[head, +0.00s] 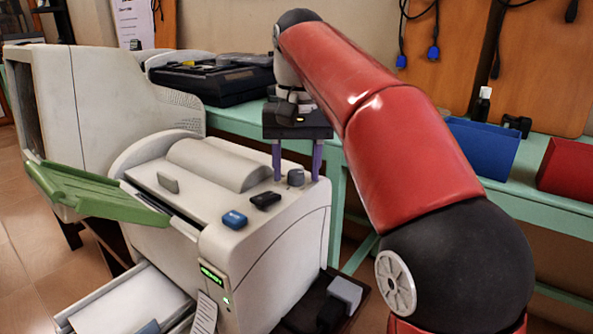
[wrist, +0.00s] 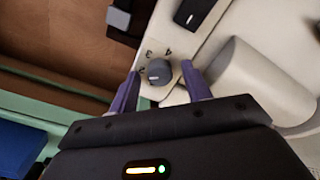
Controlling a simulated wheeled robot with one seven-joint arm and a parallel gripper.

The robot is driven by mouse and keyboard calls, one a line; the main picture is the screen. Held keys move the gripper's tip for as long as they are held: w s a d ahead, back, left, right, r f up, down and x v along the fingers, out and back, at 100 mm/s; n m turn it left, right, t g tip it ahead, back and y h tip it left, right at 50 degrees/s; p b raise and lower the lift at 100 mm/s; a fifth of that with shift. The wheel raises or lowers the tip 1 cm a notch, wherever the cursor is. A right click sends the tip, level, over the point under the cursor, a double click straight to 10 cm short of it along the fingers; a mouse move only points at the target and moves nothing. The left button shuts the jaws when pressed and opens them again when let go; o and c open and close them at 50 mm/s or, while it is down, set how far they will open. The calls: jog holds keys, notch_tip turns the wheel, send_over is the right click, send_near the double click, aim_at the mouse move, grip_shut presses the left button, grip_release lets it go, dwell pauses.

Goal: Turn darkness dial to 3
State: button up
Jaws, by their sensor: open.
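The darkness dial (head: 296,177) is a small grey knob on the right rear of the cream printer's (head: 250,205) top. In the wrist view the dial (wrist: 159,72) shows a light pointer line and printed numbers around it, with 2, 3 and 4 readable. My gripper (head: 297,178) is open, with its purple fingers pointing down on either side of the dial. In the wrist view the fingers of my gripper (wrist: 160,82) straddle the dial, with a gap on both sides. I cannot tell exactly which number the pointer meets.
A black switch (head: 265,200) and a blue switch (head: 235,220) sit in front of the dial on the printer top. A rounded cover (head: 215,163) rises to the left. A green tray (head: 100,192) sticks out at left. A green table (head: 235,118) stands behind.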

jog(key=shift+c, duration=0.3)
jog(key=c, duration=0.9)
jog(key=shift+r+m+p, duration=0.1)
jog(key=shift+m+p, duration=0.2)
jog(key=shift+p, duration=0.1)
jog(key=shift+r+m+p, duration=0.1)
jog(key=shift+m+p, duration=0.5)
jog(key=m+p, duration=0.2)
jog(key=m, duration=0.1)
jog(key=shift+p, duration=0.35)
jog(key=m+p, duration=0.1)
jog(key=m, duration=0.2)
jog(key=shift+m, duration=0.4)
jog(key=shift+f+m, duration=0.2)
jog(key=shift+m, duration=1.3)
